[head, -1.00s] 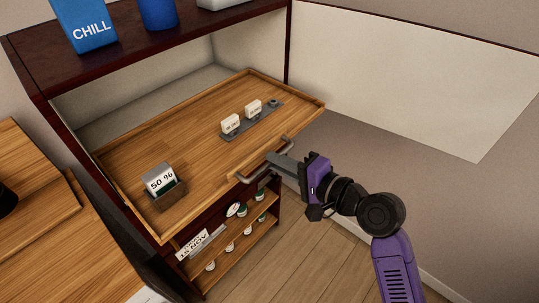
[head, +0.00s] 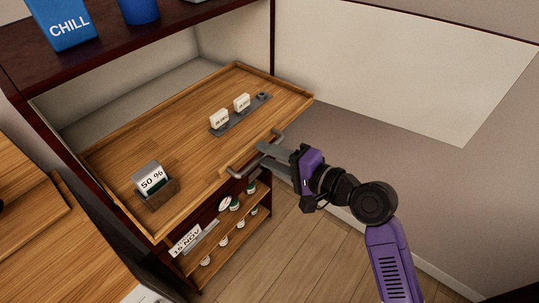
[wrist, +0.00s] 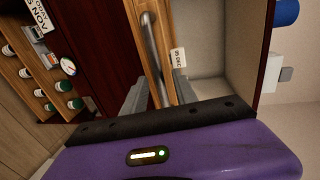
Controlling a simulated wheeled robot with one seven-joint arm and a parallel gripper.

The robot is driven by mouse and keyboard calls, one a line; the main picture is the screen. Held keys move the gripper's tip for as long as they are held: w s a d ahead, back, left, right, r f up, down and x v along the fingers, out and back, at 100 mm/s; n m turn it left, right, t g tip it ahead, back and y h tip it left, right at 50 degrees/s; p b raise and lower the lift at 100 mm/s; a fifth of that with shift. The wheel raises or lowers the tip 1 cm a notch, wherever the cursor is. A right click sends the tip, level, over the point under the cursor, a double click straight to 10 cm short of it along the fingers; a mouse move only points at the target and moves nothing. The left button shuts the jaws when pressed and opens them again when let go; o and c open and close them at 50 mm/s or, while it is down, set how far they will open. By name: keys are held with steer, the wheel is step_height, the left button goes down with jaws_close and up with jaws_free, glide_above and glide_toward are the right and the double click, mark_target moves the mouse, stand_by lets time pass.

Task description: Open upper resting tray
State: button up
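The upper resting tray (head: 130,190) is a wooden tray pulled far out from the dark shelf unit in the head view. Its curved metal handle (head: 280,137) is on the front edge. It also shows in the wrist view (wrist: 151,40). My gripper (head: 263,155) is at the handle with its two fingers apart. In the wrist view the fingers are on either side of the tray's front edge and handle bar. I cannot tell whether either finger touches the bar.
On the tray stand a "50 %" card holder (head: 153,185) and a grey rack (head: 240,118) with two white labelled pieces. A lower shelf (head: 232,240) holds several small jars. Floor to the right is clear.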

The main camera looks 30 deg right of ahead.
steer(key=b+v, duration=0.1)
steer(key=v, duration=0.6)
steer(key=shift+s, duration=0.35)
steer(key=shift+d, duration=0.15)
steer(key=s+d+n+t+h, duration=0.2)
steer(key=s+d+n+h, duration=0.25)
steer(key=h, duration=0.25)
steer(key=s+a+f+n, duration=0.2)
steer(key=s+a+n, duration=0.1)
steer(key=s, duration=0.4)
steer(key=s+a+f+n+g+y, duration=0.1)
steer(key=s+a+f+n, duration=0.1)
steer(key=s, duration=0.5)
steer(key=s+a+f+n+g+y, duration=0.1)
steer(key=s+a+f+n, duration=0.1)
steer(key=s+a+n, duration=0.3)
steer(key=shift+s+a, duration=0.7)
steer(key=shift+s, duration=0.5)
